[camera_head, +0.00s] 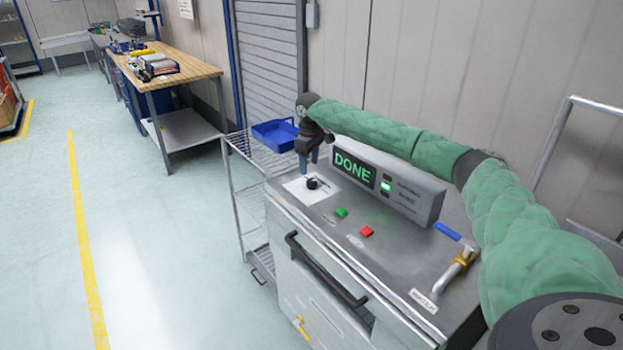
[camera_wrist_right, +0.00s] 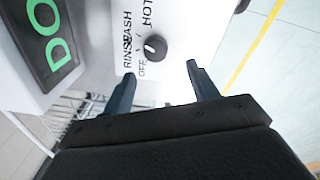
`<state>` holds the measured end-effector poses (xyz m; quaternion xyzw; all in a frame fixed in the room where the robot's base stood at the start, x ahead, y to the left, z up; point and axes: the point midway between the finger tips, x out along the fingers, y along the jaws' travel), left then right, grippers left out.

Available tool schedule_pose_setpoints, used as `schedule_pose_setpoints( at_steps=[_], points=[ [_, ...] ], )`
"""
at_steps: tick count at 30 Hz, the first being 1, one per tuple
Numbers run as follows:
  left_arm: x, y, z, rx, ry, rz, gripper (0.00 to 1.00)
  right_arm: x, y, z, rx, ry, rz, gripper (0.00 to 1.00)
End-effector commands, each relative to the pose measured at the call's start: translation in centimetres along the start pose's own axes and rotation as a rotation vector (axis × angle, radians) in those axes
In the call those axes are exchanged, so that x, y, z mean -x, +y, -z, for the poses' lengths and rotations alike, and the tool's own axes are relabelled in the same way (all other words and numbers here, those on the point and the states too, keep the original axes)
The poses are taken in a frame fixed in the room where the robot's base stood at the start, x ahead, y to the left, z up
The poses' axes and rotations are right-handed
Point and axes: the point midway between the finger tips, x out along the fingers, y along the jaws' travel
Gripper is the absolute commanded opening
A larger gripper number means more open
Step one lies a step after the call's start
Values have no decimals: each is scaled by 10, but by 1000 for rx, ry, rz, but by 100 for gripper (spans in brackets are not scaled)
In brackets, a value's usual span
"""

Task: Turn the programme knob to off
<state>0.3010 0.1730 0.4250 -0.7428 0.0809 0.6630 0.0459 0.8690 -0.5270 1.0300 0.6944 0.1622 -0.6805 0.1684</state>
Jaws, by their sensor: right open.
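The programme knob (camera_head: 313,184) is a small black round knob on a white label plate at the left end of the machine's steel top. In the right wrist view the knob (camera_wrist_right: 155,46) has printed words RINSE, WASH, HOT and OFF around it. Its white mark is small, and I cannot tell which word it points at. My right gripper (camera_head: 309,158) is above the knob, fingers down. In the wrist view the gripper (camera_wrist_right: 160,72) is open and empty, with the knob beyond the fingertips, roughly between them and apart from them. My left gripper is out of view.
The display box (camera_head: 390,181) reading DONE stands behind the knob. A green button (camera_head: 341,212), a red button (camera_head: 367,231) and a blue-handled tap (camera_head: 458,268) are on the top. A wire rack (camera_head: 241,190) with a blue tray (camera_head: 275,135) stands left.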

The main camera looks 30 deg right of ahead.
Motion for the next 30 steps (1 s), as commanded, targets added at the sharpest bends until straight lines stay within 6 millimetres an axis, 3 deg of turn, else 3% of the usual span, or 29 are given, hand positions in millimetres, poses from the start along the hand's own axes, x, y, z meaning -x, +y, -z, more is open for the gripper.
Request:
schedule_pose_setpoints(
  at_steps=[6, 21, 30],
  points=[
    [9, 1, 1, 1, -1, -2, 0, 1, 3, -9, -2, -21, 19, 59],
    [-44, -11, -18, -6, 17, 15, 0, -60, 1, -10, -1, -20, 18, 59],
    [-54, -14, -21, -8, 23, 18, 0, -72, 1, -10, -1, -19, 18, 59]
  ],
)
